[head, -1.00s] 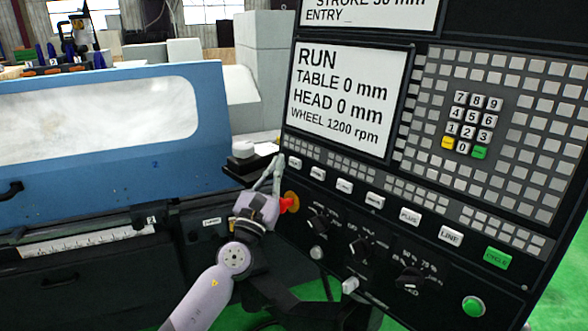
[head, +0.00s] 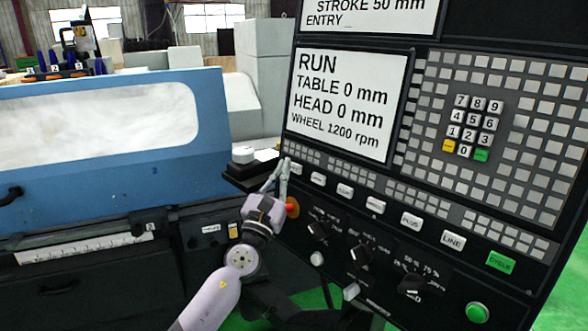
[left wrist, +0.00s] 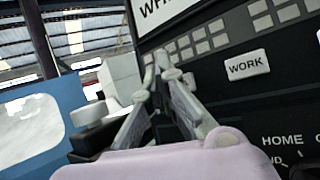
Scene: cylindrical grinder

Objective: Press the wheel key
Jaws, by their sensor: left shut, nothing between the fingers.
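The dark control panel (head: 400,262) carries a slanted row of white keys under its screen. The leftmost white key (head: 296,168) is partly beside my fingers; its label is too small to read, so I cannot confirm it is the wheel key. In the left wrist view a key marked WORK (left wrist: 247,66) sits to the right of my fingers. My left gripper (head: 281,166) is shut and empty, fingertips pointing up at the panel's left edge near the leftmost key. It also shows in the left wrist view (left wrist: 162,66). Contact with the key cannot be told.
The screen (head: 347,105) reads RUN, TABLE 0 mm, HEAD 0 mm, WHEEL 1200 rpm. A red knob (head: 292,208) is right beside my gripper. Rotary knobs (head: 360,252) and a green CYCLE key (head: 501,262) lie further right. The blue grinder cover (head: 100,140) stands left.

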